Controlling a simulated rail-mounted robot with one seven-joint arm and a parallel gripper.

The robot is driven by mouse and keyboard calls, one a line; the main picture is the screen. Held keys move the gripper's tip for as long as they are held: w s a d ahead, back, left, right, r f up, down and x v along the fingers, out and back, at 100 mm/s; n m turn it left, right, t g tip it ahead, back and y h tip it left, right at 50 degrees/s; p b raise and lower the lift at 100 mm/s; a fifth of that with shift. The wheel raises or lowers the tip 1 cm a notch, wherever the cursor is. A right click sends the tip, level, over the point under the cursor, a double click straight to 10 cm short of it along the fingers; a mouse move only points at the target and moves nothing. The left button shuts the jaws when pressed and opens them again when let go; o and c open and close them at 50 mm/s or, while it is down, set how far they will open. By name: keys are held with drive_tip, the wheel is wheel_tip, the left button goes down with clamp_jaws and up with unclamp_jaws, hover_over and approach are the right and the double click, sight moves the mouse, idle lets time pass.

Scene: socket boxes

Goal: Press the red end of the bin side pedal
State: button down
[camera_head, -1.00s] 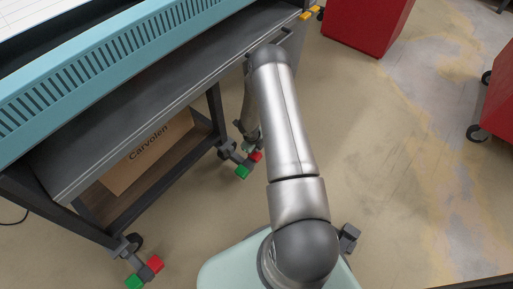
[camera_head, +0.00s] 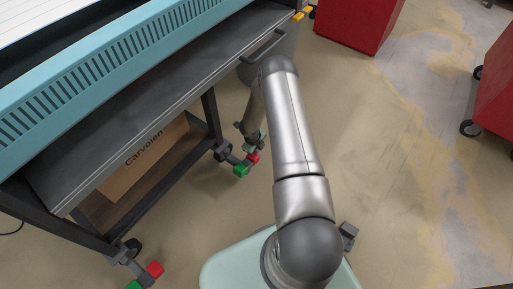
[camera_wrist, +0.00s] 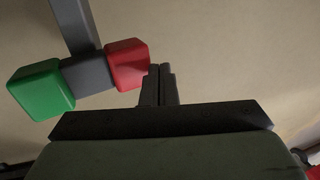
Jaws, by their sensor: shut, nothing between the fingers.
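The near-wheel pedal has a red end (camera_head: 253,159) and a green end (camera_head: 241,170), beside a wheel of the dark cart. In the wrist view the red end (camera_wrist: 127,64) and green end (camera_wrist: 41,90) sit on either side of a grey middle (camera_wrist: 87,74). My gripper (camera_wrist: 160,70) is shut and empty, with its fingertips just right of the red end; I cannot tell if they touch it. In the head view my gripper (camera_head: 252,136) is small and partly hidden, close above that pedal. A second pedal with a red end (camera_head: 155,268) shows at the lower left.
The dark cart (camera_head: 160,110) has a handle (camera_head: 265,45) at its right end and a box marked Carvolen (camera_head: 145,160) on its lower shelf. Red cabinets (camera_head: 358,22) stand at the upper right. The floor (camera_head: 390,170) right of my arm is clear.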

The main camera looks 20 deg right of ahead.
drive_tip(key=shift+w+d+f, duration=0.1)
drive_tip(key=shift+d+f, duration=0.1)
drive_tip(key=shift+f, duration=0.25)
drive_tip(key=shift+r, duration=0.1)
wheel_tip(320, 180, up, 14)
drive_tip(key=w+d+p, duration=0.1)
drive_tip(key=d+p, duration=0.1)
drive_tip(key=p, duration=0.4)
drive_tip(key=shift+w+d+f, duration=0.25)
drive_tip(key=shift+d, duration=0.15)
